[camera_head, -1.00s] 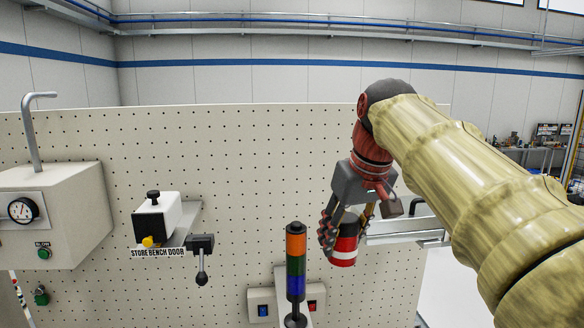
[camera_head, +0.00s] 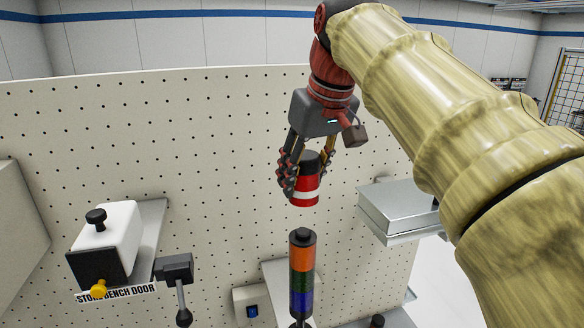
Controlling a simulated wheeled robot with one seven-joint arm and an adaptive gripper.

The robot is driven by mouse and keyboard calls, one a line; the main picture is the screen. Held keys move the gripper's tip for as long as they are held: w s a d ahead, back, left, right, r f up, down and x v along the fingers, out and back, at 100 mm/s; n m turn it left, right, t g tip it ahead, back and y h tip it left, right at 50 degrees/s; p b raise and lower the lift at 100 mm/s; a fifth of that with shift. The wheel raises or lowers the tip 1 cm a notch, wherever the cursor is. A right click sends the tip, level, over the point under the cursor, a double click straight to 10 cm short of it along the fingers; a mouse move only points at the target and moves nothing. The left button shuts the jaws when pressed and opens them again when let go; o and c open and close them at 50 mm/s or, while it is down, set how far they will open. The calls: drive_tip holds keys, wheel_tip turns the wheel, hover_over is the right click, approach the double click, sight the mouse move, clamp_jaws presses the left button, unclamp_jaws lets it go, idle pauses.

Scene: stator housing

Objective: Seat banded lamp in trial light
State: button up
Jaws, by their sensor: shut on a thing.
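The banded lamp (camera_head: 304,190), a red cylinder with a white band and a dark top, hangs upright in my gripper (camera_head: 307,170). The fingers are shut on its upper part, one on each side. The trial light (camera_head: 301,277) is an upright stack of orange, green and blue segments with a black cap on top. The lamp is above the stack in the picture, with a small gap showing between the lamp's bottom and the black cap. I cannot tell how well they line up in depth.
A white box with a black knob (camera_head: 104,240) sits on a shelf at left, above a "STORE BENCH DOOR" label. A lever (camera_head: 180,290) hangs beside it. A blue switch (camera_head: 251,310) is low in the middle. A metal box (camera_head: 398,210) stands at right. Pegboard (camera_head: 180,130) fills the back.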

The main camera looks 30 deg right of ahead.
drive_tip(key=shift+w, duration=0.25)
drive_tip(key=shift+s+f, duration=0.25)
drive_tip(key=shift+w+f+b, duration=0.1)
drive_tip(key=shift+f+b, duration=0.6)
drive_tip(key=b, duration=0.3)
hover_over(302, 231)
drive_tip(key=shift+f, duration=2.15)
drive_tip(key=shift+f+b, duration=1.2)
drive_tip(key=shift+f, duration=0.2)
drive_tip(key=o, duration=1.3)
drive_tip(key=o, duration=0.3)
drive_tip(key=shift+r, duration=0.25)
drive_tip(key=shift+r+p, duration=0.3)
drive_tip(key=shift+p, duration=0.05)
